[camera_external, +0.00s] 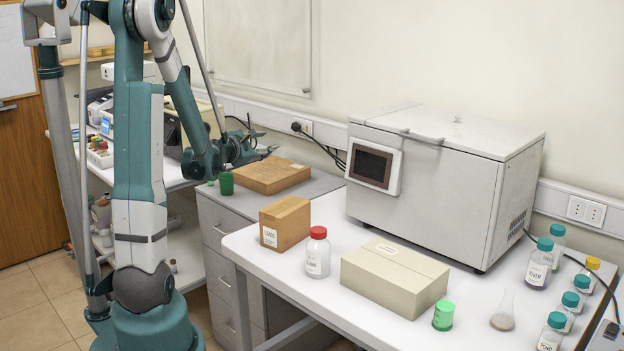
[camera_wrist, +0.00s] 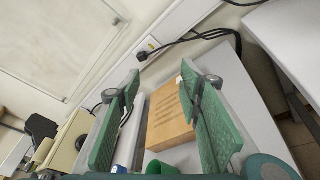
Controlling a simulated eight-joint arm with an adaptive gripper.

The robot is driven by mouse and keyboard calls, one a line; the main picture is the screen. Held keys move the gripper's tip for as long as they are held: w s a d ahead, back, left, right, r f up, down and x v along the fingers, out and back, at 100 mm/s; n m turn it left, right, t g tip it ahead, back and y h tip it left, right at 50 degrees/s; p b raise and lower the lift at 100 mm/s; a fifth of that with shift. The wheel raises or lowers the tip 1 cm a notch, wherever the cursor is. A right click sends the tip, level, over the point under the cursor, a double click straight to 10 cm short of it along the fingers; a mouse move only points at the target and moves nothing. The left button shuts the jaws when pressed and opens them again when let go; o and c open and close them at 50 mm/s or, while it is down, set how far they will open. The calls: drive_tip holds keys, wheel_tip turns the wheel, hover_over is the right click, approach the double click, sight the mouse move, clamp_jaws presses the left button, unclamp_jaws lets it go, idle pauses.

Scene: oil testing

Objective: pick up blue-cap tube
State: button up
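A small rack with coloured caps (camera_external: 98,155) stands on the left shelf in the external view, too small to tell whether one cap is blue. My gripper (camera_external: 264,146) is above the grey drawer cabinet, near the wooden box (camera_external: 272,177). In the wrist view my gripper (camera_wrist: 161,72) has its two green fingers wide apart with nothing held. The wooden box (camera_wrist: 168,118) shows between and beyond them.
A dark green cup (camera_external: 226,183) stands on the cabinet (camera_external: 213,198). The white table (camera_external: 292,283) holds a cardboard box (camera_external: 285,223), a red-cap bottle (camera_external: 317,253), a beige box (camera_external: 395,278), a large grey machine (camera_external: 440,180) and several teal-cap bottles (camera_external: 539,264) at right.

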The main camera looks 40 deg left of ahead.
drive_tip(key=s+a+f+n+y+b, duration=0.1)
drive_tip(key=s+a+f+n+y, duration=0.1)
drive_tip(key=a, duration=0.6)
drive_tip(key=s+a+f+n+g+y+b, duration=0.1)
drive_tip(key=s+a+f+n+y, duration=0.1)
drive_tip(key=s+a+f+n, duration=0.3)
drive_tip(key=s+a+f+n+y+b, duration=0.1)
drive_tip(key=s+a+f+n+y, duration=0.2)
drive_tip(key=a+f+n, duration=0.4)
drive_tip(key=s+a, duration=0.1)
drive_tip(key=a, duration=0.5)
drive_tip(key=shift+s+g, duration=0.25)
drive_tip(key=shift+g, duration=0.15)
drive_tip(key=shift+w, duration=0.1)
drive_tip(key=shift+x, duration=1.2)
drive_tip(key=shift+w+b, duration=0.1)
drive_tip(key=shift+b, duration=0.2)
drive_tip(key=shift+b+x, duration=0.65)
drive_tip(key=shift+x, duration=1.9)
drive_tip(key=shift+r, duration=0.15)
drive_tip(key=shift+c, duration=0.2)
